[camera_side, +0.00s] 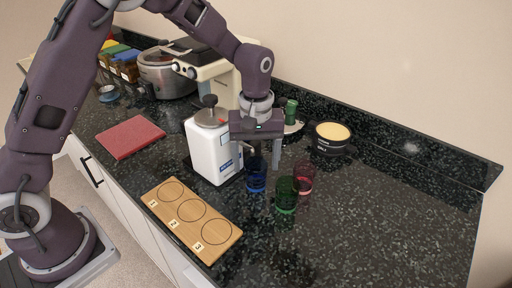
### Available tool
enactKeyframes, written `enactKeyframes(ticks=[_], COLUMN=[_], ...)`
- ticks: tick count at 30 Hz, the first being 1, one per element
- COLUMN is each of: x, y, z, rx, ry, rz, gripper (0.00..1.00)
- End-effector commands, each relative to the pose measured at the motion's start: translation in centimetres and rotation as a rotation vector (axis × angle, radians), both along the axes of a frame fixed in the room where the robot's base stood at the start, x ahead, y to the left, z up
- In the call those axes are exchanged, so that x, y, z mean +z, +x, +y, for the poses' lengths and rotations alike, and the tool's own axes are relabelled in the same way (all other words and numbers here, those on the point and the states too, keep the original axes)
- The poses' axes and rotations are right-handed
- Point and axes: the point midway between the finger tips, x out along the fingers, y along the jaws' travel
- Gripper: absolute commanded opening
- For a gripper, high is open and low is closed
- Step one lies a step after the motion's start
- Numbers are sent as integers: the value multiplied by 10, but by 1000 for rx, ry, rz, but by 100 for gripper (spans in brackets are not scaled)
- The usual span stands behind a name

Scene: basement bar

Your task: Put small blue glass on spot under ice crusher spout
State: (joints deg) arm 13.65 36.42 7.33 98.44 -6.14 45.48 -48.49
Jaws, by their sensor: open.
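The small blue glass (256,183) stands upright on the dark counter, just right of the white ice crusher (212,150). My gripper (257,162) points down over the blue glass with its fingers open. In this view the fingers overlap the glass's upper part, and I cannot tell whether they touch it. The crusher has a metal lid and a dark knob on top. Its spout and the spot under it are not clearly visible from this side.
A green glass (286,196) and a pink-red glass (304,176) stand close to the right. A wooden board (180,228) with three numbered circles lies in front. A black pot (330,146), red mat (130,137) and coffee machine (219,72) are around. The counter's right side is clear.

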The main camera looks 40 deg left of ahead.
Motion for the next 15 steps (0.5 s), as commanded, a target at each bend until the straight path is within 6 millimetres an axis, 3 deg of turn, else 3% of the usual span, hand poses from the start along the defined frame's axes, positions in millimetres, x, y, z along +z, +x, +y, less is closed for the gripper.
enactKeyframes(ticks=[6, 10, 15], x=[61, 83, 93], y=[1, 1, 0], z=[-1, -1, 0], rx=[0, 0, 0], ry=[-1, -1, 0], rz=[-6, -4, 0], gripper=[70, 70, 70])
